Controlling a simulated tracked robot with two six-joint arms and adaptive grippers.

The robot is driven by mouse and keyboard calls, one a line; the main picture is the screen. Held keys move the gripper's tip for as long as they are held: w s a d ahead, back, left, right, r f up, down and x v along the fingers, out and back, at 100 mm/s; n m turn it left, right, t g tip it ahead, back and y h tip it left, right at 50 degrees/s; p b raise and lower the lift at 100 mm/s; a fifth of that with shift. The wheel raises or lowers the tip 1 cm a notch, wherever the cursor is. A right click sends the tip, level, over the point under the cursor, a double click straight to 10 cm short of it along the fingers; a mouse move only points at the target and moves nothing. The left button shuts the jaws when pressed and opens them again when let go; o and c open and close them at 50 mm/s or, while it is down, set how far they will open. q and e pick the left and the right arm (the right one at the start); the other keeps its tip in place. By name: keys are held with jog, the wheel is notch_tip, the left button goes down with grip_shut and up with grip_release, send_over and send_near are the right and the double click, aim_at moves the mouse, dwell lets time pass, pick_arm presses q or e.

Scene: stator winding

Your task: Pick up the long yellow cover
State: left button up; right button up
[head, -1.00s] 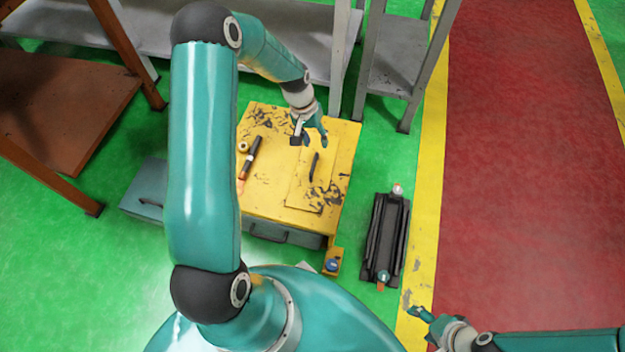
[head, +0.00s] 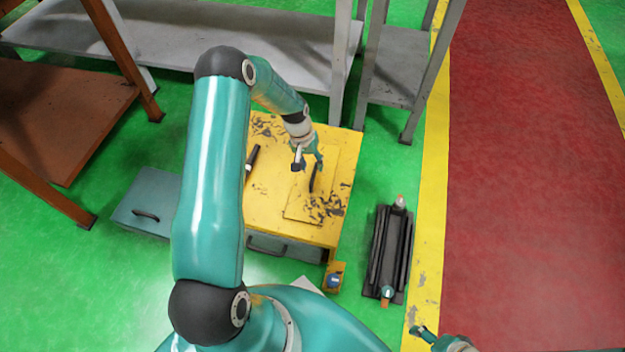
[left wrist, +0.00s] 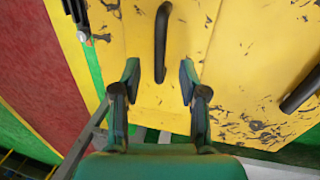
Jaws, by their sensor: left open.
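The long yellow cover (head: 299,207) lies flat on the yellow worn top of a box, with a dark curved handle (head: 313,180) on it. My left gripper (head: 309,164) is just above the handle's far end, partly hiding it. The cover (left wrist: 140,35) is under the fingers. My right gripper (head: 424,334) shows only in part at the bottom edge, and I cannot tell its state.
A dark tool (head: 251,163) lies on the yellow box top (head: 262,208), left of the cover. A black rack (head: 391,253) stands on the green floor to the right. Grey shelves (head: 190,35) stand behind, and a teal box (head: 148,208) is at the left.

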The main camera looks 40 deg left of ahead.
aim_at(314, 172)
pick_arm(q)
jog(key=f, duration=0.2)
jog(key=d+f+b, duration=0.1)
jog(key=f, duration=0.2)
jog(key=shift+f+b, duration=0.1)
jog(key=shift+b, duration=0.2)
grip_shut()
